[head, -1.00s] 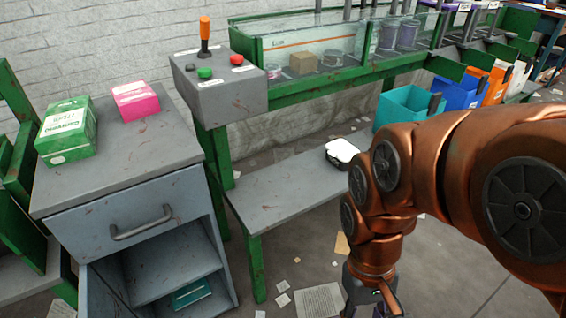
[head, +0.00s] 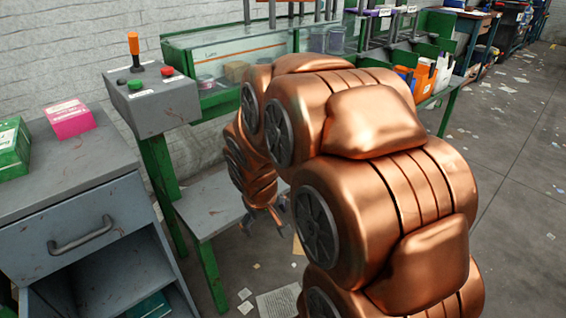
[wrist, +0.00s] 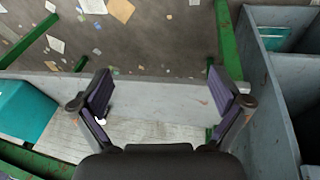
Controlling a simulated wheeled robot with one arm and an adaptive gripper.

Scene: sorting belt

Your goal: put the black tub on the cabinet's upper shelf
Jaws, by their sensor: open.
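The black tub is hidden behind my arm in the head view. In the wrist view a small white patch (wrist: 101,121) beside the left finger may be part of it; I cannot tell. The grey cabinet (head: 95,215) stands at the left in the head view, with a drawer on top and an open space below. Its upper shelf (head: 118,268) looks bare where visible. My gripper (head: 263,222) is open over the low grey bench (head: 210,205). In the wrist view my gripper (wrist: 160,98) has nothing between its fingers.
A green box (head: 10,150) and a pink box (head: 70,119) sit on the cabinet top. A grey control box (head: 150,98) with an orange lever stands by the belt. A teal bin (wrist: 22,112) shows at the wrist view's left. Papers litter the floor.

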